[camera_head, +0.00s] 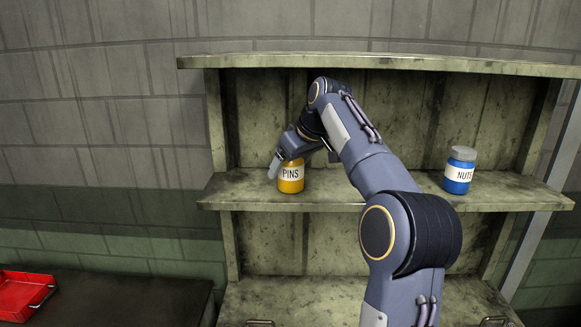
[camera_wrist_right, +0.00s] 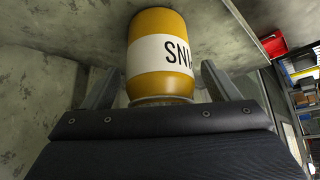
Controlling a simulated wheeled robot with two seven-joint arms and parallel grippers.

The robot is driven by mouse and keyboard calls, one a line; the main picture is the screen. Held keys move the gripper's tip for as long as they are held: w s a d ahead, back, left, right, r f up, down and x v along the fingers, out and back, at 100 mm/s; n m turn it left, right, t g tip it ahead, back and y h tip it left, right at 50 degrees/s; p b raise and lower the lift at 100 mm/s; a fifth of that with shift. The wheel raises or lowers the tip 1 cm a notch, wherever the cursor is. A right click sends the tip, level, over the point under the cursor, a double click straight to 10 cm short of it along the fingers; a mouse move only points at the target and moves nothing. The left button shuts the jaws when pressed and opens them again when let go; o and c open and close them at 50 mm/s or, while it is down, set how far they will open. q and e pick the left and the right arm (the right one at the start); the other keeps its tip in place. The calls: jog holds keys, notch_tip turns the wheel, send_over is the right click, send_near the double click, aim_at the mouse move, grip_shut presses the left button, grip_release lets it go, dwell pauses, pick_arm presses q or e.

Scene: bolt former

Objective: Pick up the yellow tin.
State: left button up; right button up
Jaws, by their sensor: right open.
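The yellow tin (camera_head: 291,177) stands upright on the middle shelf, near its left end, with a white label reading PINS. In the right wrist view the yellow tin (camera_wrist_right: 161,52) lies between the two spread fingers, with its grey lid end closest to the palm. My right gripper (camera_head: 281,163) is at the tin from above, and it also shows in the right wrist view (camera_wrist_right: 162,85). It is open, with a finger on either side of the tin and visible gaps beside it. My left gripper is out of view.
A blue tin (camera_head: 459,173) labelled NUTS stands on the right of the same shelf (camera_head: 232,190). The upper board (camera_head: 400,60) is above my right arm. A red tray (camera_head: 22,296) lies on a dark surface at lower left. The shelf between the tins is clear.

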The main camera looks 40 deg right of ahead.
jog(key=shift+f, duration=0.1)
jog(key=shift+c, duration=0.2)
jog(key=c, duration=1.1)
jog(key=shift+c, duration=0.2)
